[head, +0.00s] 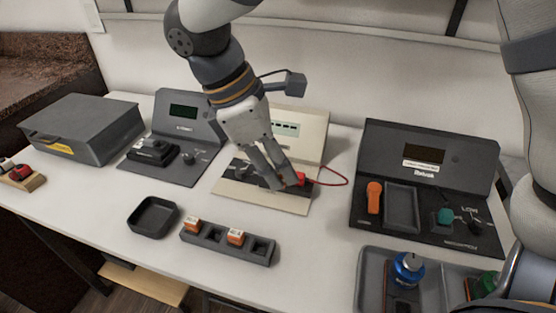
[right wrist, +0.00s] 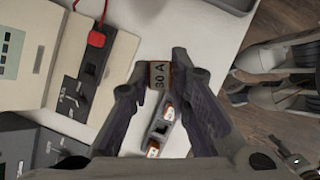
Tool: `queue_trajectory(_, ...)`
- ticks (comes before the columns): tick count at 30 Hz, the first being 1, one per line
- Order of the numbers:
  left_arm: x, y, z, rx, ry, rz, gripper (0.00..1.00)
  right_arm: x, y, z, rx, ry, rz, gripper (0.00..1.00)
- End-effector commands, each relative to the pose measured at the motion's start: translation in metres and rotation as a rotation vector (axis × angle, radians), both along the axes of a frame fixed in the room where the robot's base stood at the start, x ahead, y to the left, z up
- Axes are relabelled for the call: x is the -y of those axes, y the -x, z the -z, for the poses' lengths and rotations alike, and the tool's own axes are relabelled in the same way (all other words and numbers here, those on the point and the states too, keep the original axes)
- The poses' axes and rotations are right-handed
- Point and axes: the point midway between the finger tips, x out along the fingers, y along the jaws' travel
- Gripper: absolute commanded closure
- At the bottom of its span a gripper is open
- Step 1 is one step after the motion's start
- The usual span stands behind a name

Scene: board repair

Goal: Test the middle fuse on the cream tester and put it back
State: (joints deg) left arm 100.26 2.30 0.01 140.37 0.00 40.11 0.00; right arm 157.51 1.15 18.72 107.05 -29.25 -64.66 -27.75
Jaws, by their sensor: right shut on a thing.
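My right gripper (head: 282,183) reaches over the front of the cream tester (head: 313,130) and hides part of its dark panel. In the right wrist view this gripper (right wrist: 160,78) is shut on a fuse marked 30 A (right wrist: 159,74), held above the white table beside the tester (right wrist: 119,60). The fuse rack (head: 227,247) stands in front of the tester. It holds two orange-and-white fuses, one at its left (head: 191,224) and one further right (head: 235,236), with an empty slot between. A red probe (right wrist: 96,40) on a red wire lies on the tester. My left gripper is not in view.
A small empty black tray (head: 153,216) is left of the rack. A grey tester (head: 184,130) and a grey case (head: 82,127) stand at the left. A dark tester (head: 428,160) is at the right, with a grey tray (head: 372,285) in front.

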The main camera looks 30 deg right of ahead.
Motion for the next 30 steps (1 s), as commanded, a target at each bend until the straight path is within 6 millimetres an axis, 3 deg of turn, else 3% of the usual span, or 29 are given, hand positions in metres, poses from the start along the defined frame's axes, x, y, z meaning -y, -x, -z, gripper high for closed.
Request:
queue_trajectory(5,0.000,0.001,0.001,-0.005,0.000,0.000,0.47,-0.007,-0.004,0.000,0.000,0.001,-0.001,1.00)
queue_trajectory(30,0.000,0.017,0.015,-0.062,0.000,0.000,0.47,-0.086,-0.043,0.002,-0.003,0.000,-0.001,1.00)
